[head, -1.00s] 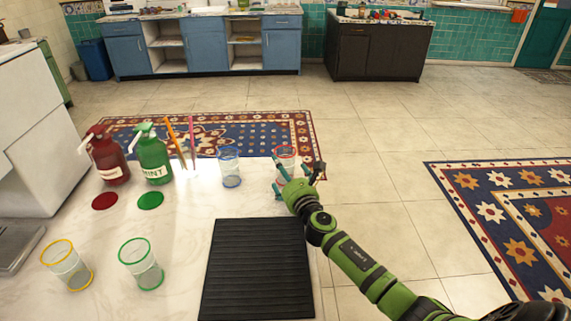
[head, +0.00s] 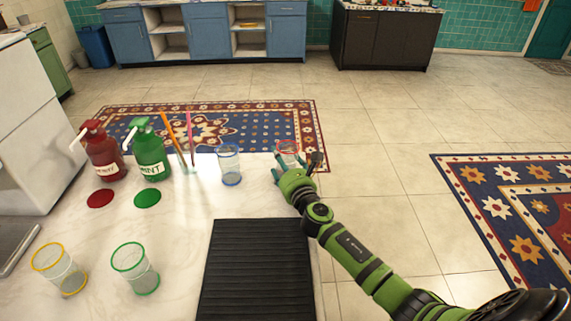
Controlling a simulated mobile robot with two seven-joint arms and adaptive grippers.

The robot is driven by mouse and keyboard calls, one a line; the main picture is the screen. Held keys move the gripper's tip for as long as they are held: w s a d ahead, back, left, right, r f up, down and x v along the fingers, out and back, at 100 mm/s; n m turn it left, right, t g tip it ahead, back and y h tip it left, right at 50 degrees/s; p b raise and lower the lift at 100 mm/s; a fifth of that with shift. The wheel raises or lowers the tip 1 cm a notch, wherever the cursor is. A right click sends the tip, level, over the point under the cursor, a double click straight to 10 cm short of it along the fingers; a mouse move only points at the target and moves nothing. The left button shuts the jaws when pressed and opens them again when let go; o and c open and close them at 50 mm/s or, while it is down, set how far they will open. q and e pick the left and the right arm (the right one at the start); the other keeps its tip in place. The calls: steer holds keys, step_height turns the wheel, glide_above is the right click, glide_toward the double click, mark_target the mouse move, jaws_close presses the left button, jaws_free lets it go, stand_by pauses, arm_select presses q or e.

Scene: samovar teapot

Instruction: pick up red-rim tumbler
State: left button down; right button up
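The red-rim tumbler (head: 288,148) is a clear glass with a red rim at the far right corner of the white table. My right gripper (head: 287,166) is at the tumbler, its dark teal fingers around the near side of the glass. The gripper and wrist hide the tumbler's lower part, so I cannot tell whether the fingers are closed on it or whether it stands on the table. My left gripper is not in view.
A blue-rim tumbler (head: 229,165) stands just left of the red-rim one. Green-rim (head: 135,268) and yellow-rim (head: 59,269) tumblers stand at the front left. Red (head: 103,151) and green (head: 149,151) pump bottles stand behind. A black ribbed mat (head: 255,270) lies in front.

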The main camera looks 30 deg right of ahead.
mark_target(287, 155)
steer(key=shift+r+p, duration=0.3)
steer(key=shift+r, duration=0.2)
step_height(287, 155, up, 3)
steer(key=shift+d+r+p, duration=0.1)
steer(key=shift+p, duration=0.6)
steer(key=s+a+r, duration=0.2)
steer(key=s+r, duration=0.1)
steer(key=s, duration=0.2)
steer(key=s+a+r+p, duration=0.1)
steer(key=s+r, duration=0.2)
steer(key=s, duration=0.3)
steer(key=shift+a+r+p, duration=0.3)
steer(key=shift+a+r, duration=0.05)
steer(key=shift+r, duration=0.05)
steer(key=s+a+f+y, duration=0.1)
steer(key=s+a, duration=0.3)
steer(key=s, duration=0.3)
steer(key=s+a+f+n+y, duration=0.1)
steer(key=s+a, duration=0.4)
steer(key=s, duration=0.2)
steer(key=shift+s, duration=0.15)
